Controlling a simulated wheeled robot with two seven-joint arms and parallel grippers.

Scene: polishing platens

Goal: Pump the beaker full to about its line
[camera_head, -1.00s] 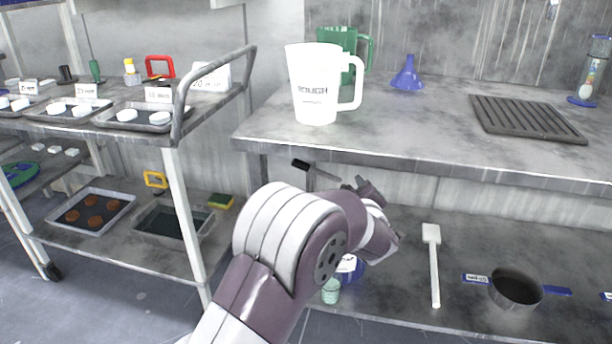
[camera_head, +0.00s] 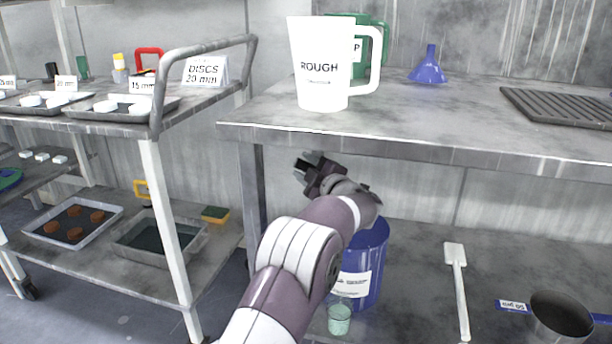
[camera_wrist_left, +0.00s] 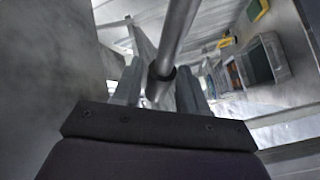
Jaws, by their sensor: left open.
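A blue drum (camera_head: 366,270) with a white label stands on the lower shelf; its top is hidden behind my left arm. A small pale-green cup that looks like the beaker (camera_head: 340,319) stands in front of the drum. Its line and fill level are too small to read. My left gripper (camera_head: 312,170) is above and left of the drum, below the worktop edge, with open jaws. In the left wrist view a grey rod (camera_wrist_left: 178,30) with a dark collar passes at the open fingers (camera_wrist_left: 160,88); I cannot tell whether they touch it. My right gripper is not in view.
The worktop (camera_head: 440,120) overhangs close above my left gripper and carries a white jug (camera_head: 322,75), a green jug, a blue funnel (camera_head: 428,68) and a dark rack. A metal leg (camera_head: 250,190) stands just left. A white paddle (camera_head: 458,285) and a pan (camera_head: 560,318) lie right.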

